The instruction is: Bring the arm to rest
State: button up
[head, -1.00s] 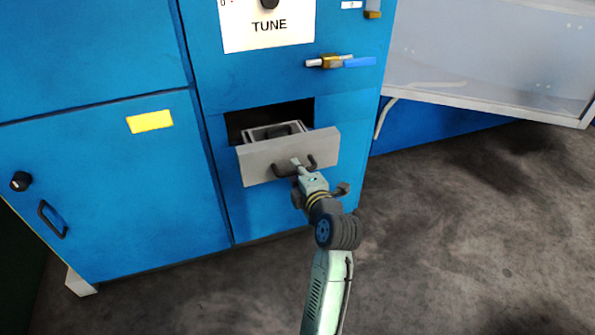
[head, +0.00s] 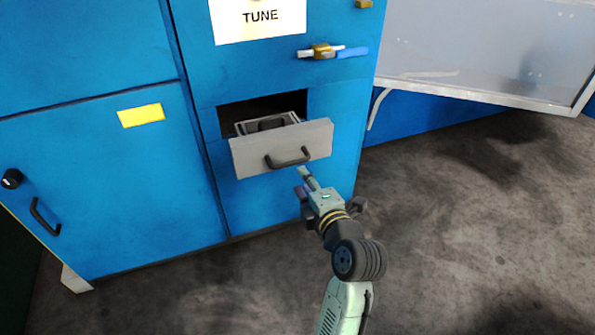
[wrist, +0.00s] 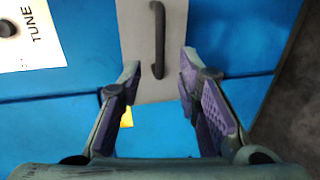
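My gripper (head: 305,181) is just in front of and below the handle of the grey drawer (head: 247,157) in the head view. In the wrist view my gripper (wrist: 158,90) has its two purple-padded fingers wide apart with nothing between them. The black drawer handle (wrist: 159,40) lies beyond the fingertips, apart from them. The drawer stands pulled out of the blue cabinet (head: 260,215), and a dark-handled item (head: 270,124) shows inside it. My arm reaches up from the bottom of the head view.
A closed blue door with a black handle (head: 45,216) and a yellow label (head: 141,115) is at left. A valve lever (head: 325,51) sits above the drawer. A glazed panel (head: 475,50) juts out at right. The grey floor (head: 480,240) at right is clear.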

jog(key=shift+v, duration=1.15)
